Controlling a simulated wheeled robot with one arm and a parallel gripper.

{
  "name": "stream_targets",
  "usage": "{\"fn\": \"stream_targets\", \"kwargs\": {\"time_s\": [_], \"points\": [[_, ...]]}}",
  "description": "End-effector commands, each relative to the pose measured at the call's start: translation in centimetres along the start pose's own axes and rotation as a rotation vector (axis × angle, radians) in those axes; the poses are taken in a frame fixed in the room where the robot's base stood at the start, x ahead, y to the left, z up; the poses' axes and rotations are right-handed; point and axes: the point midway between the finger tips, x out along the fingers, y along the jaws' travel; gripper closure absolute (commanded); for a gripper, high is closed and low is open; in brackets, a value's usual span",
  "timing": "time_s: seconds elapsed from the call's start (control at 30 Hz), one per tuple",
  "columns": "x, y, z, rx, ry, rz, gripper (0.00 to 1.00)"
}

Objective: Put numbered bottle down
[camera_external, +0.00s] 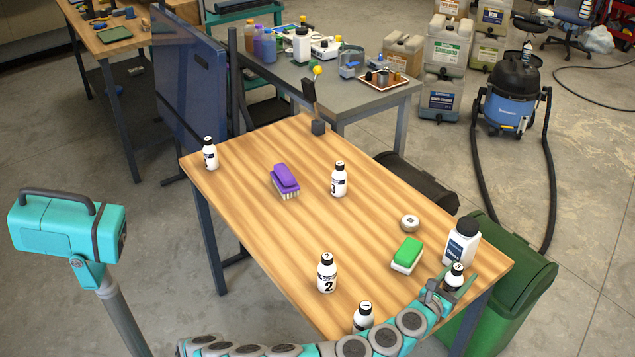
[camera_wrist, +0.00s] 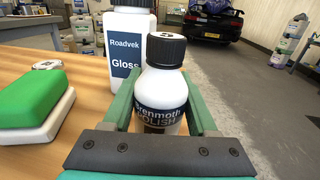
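My gripper (camera_external: 455,279) is at the table's near right edge, with its fingers closed on both sides of a small white bottle with a black cap (camera_external: 454,274). In the wrist view this bottle (camera_wrist: 163,90) looks upright, with a dark label reading "POLISH". A mark on its cap is too small to read surely. My fingers hide its lower part, so I cannot tell whether it touches the table. Similar bottles stand on the wooden table (camera_external: 260,215): number 2 (camera_external: 327,275), number 3 (camera_external: 339,181), one at the near edge (camera_external: 363,318) and one at the far left (camera_external: 210,155).
A larger white Gloss bottle (camera_external: 460,245) stands just behind the held bottle. A green and white sponge block (camera_external: 406,256) and a round tin (camera_external: 410,223) lie left of it. A purple brush (camera_external: 285,180) lies farther back. The table's middle is clear. A green bin (camera_external: 515,280) stands beyond the right edge.

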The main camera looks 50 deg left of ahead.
Motion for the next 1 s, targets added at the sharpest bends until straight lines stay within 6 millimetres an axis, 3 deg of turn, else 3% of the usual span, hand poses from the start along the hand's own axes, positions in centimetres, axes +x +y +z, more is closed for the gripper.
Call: {"fn": "stream_targets", "kwargs": {"time_s": [0.03,0.2,0.57,1.0], "points": [[0.0,0.0,0.0,0.000,0.000,0.000,0.34],[0.0,0.0,0.0,0.000,0.000,0.000,0.15],[-0.3,0.0,0.3,0.000,0.000,0.000,0.15],[-7.8,0.0,0.5,0.001,-0.003,-0.001,0.15]]}}
